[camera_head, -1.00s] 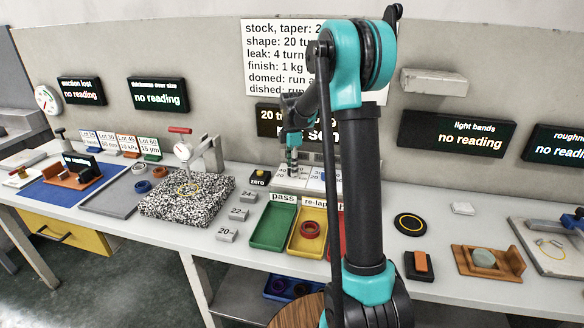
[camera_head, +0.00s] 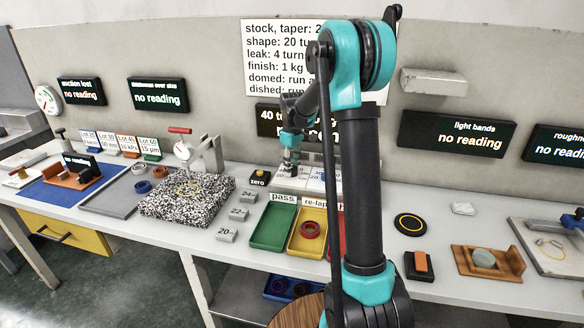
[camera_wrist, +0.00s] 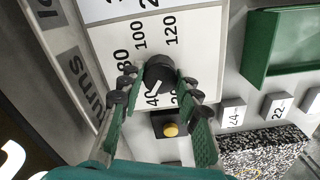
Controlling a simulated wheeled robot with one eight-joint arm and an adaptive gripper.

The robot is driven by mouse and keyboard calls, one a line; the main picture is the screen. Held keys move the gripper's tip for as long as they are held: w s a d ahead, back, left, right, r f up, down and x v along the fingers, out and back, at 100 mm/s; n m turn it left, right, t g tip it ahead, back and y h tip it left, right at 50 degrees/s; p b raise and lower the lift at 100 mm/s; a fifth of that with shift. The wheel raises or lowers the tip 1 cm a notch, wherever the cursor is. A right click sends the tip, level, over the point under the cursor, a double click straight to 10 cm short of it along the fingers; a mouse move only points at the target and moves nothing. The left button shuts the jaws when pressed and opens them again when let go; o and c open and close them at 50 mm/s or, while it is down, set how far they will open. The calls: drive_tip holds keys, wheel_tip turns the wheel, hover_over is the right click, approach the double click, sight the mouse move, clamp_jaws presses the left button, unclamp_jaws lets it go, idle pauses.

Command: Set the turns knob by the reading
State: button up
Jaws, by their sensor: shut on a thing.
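The turns knob (camera_wrist: 160,70) is a black round knob on a white dial plate (camera_wrist: 190,48) marked 40, 80, 100 and 120. Its white pointer is at or close to 40. My gripper (camera_wrist: 155,84) is shut on the knob, one finger on each side. In the head view my gripper (camera_head: 290,166) is low over the bench behind the trays, and the knob is hidden. A black display (camera_head: 270,120) behind my arm begins "40 tu"; the rest is covered. A wall sheet (camera_head: 275,50) has lines such as "shape: 20 tu", "leak: 4 turn", partly hidden by my arm.
A yellow button (camera_wrist: 170,130) on a black box is close to my gripper. A green tray (camera_head: 272,228), a yellow tray (camera_head: 305,246) and small numbered blocks (camera_head: 238,214) stand in front. A speckled stone plate (camera_head: 187,200) is at left.

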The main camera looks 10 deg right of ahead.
drive_tip(key=m, duration=1.1)
drive_tip(key=shift+w, duration=0.1)
drive_tip(key=m, duration=0.3)
drive_tip(key=shift+d+m, duration=0.1)
drive_tip(key=shift+m, duration=0.2)
drive_tip(key=m, duration=0.4)
drive_tip(key=shift+m, duration=0.3)
drive_tip(key=m, duration=0.4)
drive_tip(key=shift+m, duration=0.6)
drive_tip(key=o, duration=1.2)
drive_tip(key=shift+c, duration=0.2)
